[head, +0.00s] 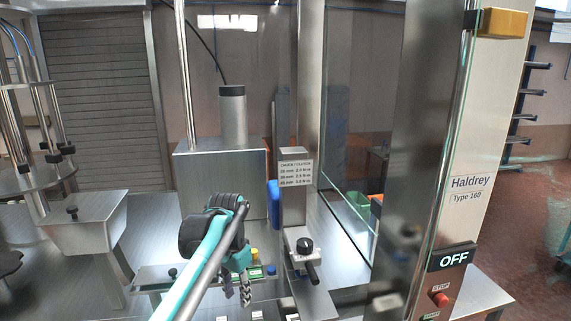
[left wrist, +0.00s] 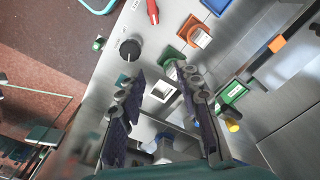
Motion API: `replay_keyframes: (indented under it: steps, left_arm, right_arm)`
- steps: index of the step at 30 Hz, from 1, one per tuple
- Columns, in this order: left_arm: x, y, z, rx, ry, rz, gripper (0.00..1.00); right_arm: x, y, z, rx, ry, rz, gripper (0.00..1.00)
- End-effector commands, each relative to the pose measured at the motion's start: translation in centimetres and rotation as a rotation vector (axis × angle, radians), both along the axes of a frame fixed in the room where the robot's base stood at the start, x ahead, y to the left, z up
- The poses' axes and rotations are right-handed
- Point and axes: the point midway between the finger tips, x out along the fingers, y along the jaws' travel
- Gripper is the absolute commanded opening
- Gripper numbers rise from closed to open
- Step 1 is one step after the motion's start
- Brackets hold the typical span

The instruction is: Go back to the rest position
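My left gripper (head: 240,288) comes in from the lower left in the head view and hangs over the steel machine deck, in front of the chuck column. In the left wrist view my left gripper (left wrist: 160,82) has its two fingers well apart, with nothing between them but the deck and small parts further off. It looks empty. My right gripper shows in neither view.
A glass guard (head: 345,130) and steel post stand to the right, beside the panel with an OFF display (head: 454,258). A clamp with a black knob (head: 305,246) is just right of my gripper. A hopper (head: 85,218) stands left. Small coloured parts lie near the gripper.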

Motion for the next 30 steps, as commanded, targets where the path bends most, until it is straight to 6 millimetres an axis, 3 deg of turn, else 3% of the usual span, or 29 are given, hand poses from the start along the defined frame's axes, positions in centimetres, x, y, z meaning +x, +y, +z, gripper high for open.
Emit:
replay_keyframes:
  steps: [8, 14, 17, 24, 30]
  left_arm:
    - [-2.8, 1.0, -2.3, -0.011, -0.071, 0.070, 0.34]
    - [-6.2, 2.1, -5.4, -0.028, -0.158, 0.154, 0.34]
    - [-8.8, 2.8, -8.2, -0.044, -0.220, 0.215, 0.34]
    - [-16.3, 4.6, -18.1, -0.107, -0.410, 0.398, 0.34]
    - [-20.2, 5.4, -24.7, -0.158, -0.524, 0.504, 0.34]
  right_arm:
    - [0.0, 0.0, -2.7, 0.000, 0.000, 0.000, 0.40]
    - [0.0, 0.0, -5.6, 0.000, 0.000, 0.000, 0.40]
    - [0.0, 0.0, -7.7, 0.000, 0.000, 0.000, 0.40]
    - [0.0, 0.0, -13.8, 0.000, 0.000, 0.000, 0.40]
    - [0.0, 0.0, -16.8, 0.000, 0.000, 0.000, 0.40]
